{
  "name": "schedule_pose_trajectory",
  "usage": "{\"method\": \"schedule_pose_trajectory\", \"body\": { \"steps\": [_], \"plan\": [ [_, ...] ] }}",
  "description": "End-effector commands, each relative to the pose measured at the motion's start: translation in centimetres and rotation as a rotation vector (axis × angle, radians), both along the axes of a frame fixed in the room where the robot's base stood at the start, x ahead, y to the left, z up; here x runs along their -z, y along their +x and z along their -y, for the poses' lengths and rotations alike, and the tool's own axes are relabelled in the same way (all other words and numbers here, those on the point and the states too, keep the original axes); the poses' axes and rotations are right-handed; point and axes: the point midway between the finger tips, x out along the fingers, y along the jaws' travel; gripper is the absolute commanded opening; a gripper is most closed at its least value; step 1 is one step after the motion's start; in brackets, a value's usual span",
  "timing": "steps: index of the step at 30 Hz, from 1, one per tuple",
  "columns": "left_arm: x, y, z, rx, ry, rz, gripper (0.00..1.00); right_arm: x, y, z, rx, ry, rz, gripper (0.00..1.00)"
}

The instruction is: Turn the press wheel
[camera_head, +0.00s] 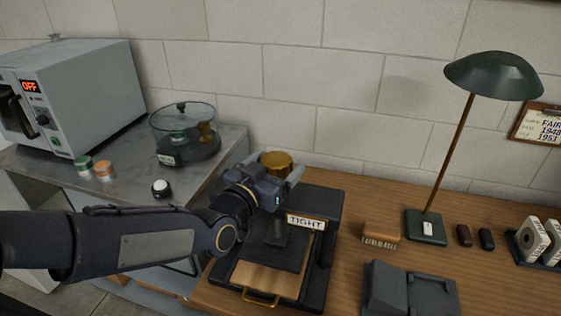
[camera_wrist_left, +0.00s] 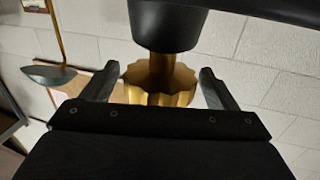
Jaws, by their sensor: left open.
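The brass press wheel (camera_head: 276,160) sits at the top of the black press (camera_head: 325,205) on the wooden desk. A sign reading TIGHT (camera_head: 306,222) is on the press. A wooden board (camera_head: 268,280) with a brass handle lies in its base. My left gripper (camera_head: 274,170) is at the wheel and partly hides it. In the left wrist view the scalloped wheel (camera_wrist_left: 160,88) shows between the two open fingers (camera_wrist_left: 158,76), with visible gaps on both sides. My right gripper is not in view.
Right of the press are a brush (camera_head: 381,235), a dark grey device (camera_head: 410,290) and a green lamp (camera_head: 427,225). A metal bench (camera_head: 130,180) at left holds a grey oven reading OFF (camera_head: 75,95) and a glass-lidded device (camera_head: 185,133). A wall stands behind.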

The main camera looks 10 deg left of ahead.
Motion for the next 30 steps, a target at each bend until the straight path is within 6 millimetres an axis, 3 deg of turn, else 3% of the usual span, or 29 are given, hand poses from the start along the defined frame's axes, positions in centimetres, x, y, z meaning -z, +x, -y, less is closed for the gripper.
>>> {"method": "schedule_pose_trajectory", "body": {
  "steps": [6, 10, 26, 30],
  "plan": [
    [0.0, -3.7, -1.1, -0.002, -0.003, 0.002, 0.81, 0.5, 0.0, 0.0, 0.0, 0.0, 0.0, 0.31],
    [0.0, -5.0, -1.5, -0.001, -0.001, 0.002, 0.81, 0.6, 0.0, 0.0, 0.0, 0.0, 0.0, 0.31],
    [0.0, -5.5, -1.6, 0.0, 0.0, -0.002, 0.81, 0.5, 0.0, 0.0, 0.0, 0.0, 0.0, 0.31],
    [0.6, -6.2, -2.5, -0.009, -0.015, -0.076, 0.81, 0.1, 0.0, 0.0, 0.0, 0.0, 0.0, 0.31]
  ]
}}
